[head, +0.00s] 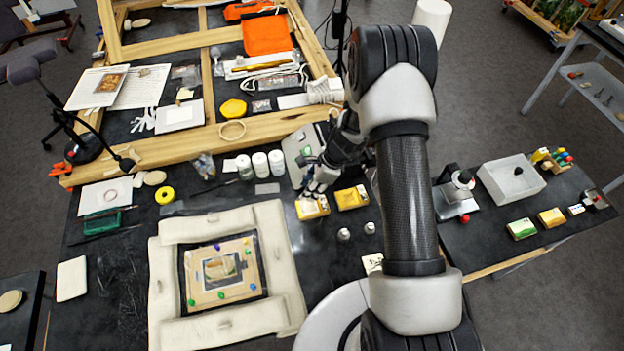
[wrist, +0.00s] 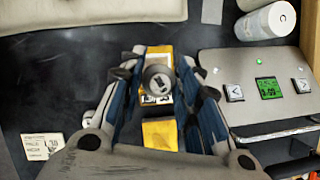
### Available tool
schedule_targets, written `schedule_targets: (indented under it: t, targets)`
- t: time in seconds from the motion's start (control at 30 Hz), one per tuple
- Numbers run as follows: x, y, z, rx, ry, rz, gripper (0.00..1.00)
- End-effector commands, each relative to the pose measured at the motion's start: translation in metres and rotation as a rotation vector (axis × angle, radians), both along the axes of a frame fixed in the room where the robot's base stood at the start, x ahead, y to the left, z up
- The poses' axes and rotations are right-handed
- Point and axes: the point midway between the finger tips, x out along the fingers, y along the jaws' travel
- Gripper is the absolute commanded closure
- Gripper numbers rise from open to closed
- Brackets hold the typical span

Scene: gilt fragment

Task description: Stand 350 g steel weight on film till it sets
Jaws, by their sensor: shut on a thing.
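In the wrist view my gripper (wrist: 157,90) is shut on a small round steel weight (wrist: 157,80) with a marking on top. A yellow block (wrist: 159,134) lies below it; I cannot tell whether the weight touches it. In the head view the fingers hide the weight. At lower left, a small framed panel (head: 196,293) with coloured pins lies inside pale padding. A pale piece, possibly the film (head: 220,268), lies at its middle; its edges are too small to make out.
Two yellow blocks (head: 352,197) and two small metal weights (head: 344,234) are near my gripper. Pale padding (head: 282,262) rings the panel. Dark table lies between.

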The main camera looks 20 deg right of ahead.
Motion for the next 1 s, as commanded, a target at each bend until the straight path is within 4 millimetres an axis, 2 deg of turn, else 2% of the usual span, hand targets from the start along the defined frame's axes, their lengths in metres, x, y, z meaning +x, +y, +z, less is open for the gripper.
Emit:
schedule_targets:
  t: [0.13, 0.6, 1.0]
  targets:
    - [0.002, 0.000, -0.007, 0.002, -0.002, 0.029, 0.93]
    - [0.002, 0.000, -0.009, 0.001, -0.002, 0.028, 0.93]
    - [0.001, 0.000, -0.043, 0.002, -0.002, 0.027, 0.93]
